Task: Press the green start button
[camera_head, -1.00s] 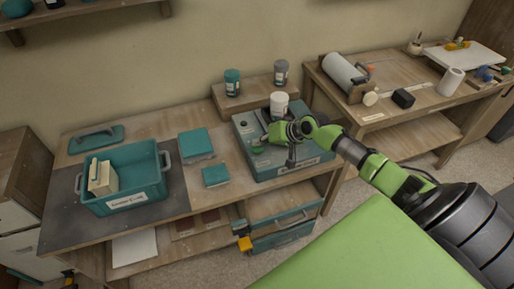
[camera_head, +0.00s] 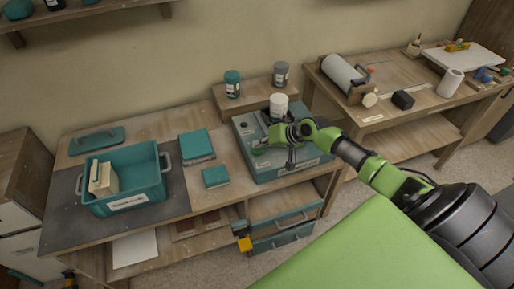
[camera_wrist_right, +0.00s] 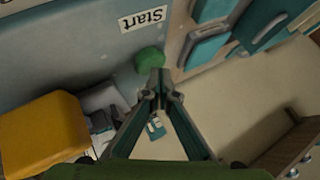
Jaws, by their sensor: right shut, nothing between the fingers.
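The green start button (camera_wrist_right: 150,59) shows in the right wrist view beside a white "Start" label (camera_wrist_right: 142,18), on the face of a blue-grey machine box. In the head view that box (camera_head: 245,128) stands on the right part of the workbench, and my right gripper (camera_head: 259,145) is over its left side, covering most of the button. In the wrist view my right gripper (camera_wrist_right: 158,76) is shut and empty, its tips right at the button's edge. I cannot tell whether they touch it. My left gripper is not in view.
A white cup (camera_head: 279,104) stands on the box behind my gripper. A teal crate (camera_head: 150,192) and teal boxes (camera_head: 197,146) are to the left on the bench. A yellow object (camera_wrist_right: 40,130) is near the gripper in the wrist view.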

